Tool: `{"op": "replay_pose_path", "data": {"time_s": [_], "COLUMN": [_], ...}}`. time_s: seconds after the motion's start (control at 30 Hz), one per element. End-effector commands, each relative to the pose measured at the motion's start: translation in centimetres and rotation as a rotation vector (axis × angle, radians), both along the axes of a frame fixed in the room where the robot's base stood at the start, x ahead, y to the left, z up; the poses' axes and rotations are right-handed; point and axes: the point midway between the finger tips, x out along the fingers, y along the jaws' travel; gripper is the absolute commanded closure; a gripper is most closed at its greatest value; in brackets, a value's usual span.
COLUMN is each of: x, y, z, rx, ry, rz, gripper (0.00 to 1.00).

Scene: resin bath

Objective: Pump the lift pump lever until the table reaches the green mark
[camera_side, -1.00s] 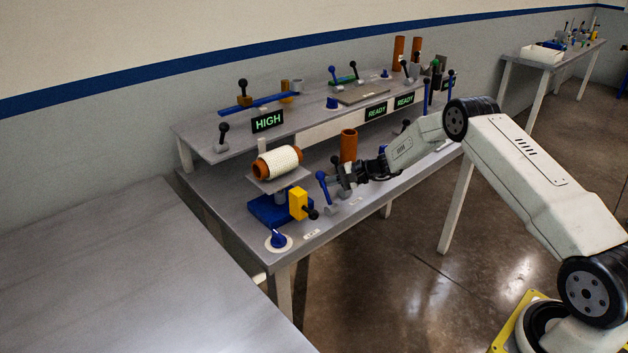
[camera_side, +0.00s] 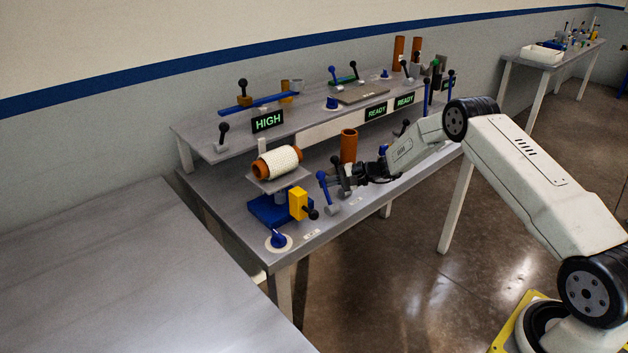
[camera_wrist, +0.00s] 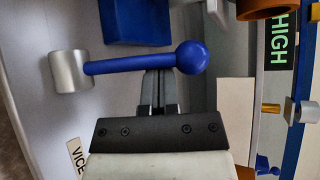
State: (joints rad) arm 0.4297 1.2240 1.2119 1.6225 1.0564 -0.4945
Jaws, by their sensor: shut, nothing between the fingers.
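The lift pump lever (camera_side: 325,188) is a blue rod with a ball on top, in a grey pivot at the bench's front edge. In the wrist view the lever (camera_wrist: 130,65) runs from its silver pivot to the ball. My gripper (camera_side: 334,181) is shut and empty beside the lever; its fingertips (camera_wrist: 159,76) are close against the rod near the ball. I cannot tell whether they touch. The lift table (camera_side: 278,181) is a grey plate above a blue base (camera_side: 268,210), carrying a white-wound orange spool (camera_side: 277,162). I cannot make out a green mark.
A yellow block with a black knob (camera_side: 299,204) stands between table and lever. A blue dial (camera_side: 278,240) sits at the front corner. An orange tube (camera_side: 348,146) stands behind my gripper. A green-lettered HIGH sign (camera_side: 268,121) hangs on the shelf edge above the spool.

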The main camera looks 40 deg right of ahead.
Motion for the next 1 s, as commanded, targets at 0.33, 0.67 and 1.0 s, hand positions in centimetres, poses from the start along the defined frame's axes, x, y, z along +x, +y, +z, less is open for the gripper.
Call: {"op": "replay_pose_path", "data": {"time_s": [0.33, 0.67, 1.0], "x": [-0.5, -1.9, -4.0], "y": [0.0, 0.0, 0.1], "z": [0.2, 0.7, 0.9], "rx": [0.002, 0.003, 0.003], "ry": [-0.069, -0.263, -0.550], "rz": [0.001, 0.002, 0.001], "gripper": [1.00, 1.00, 1.00]}}
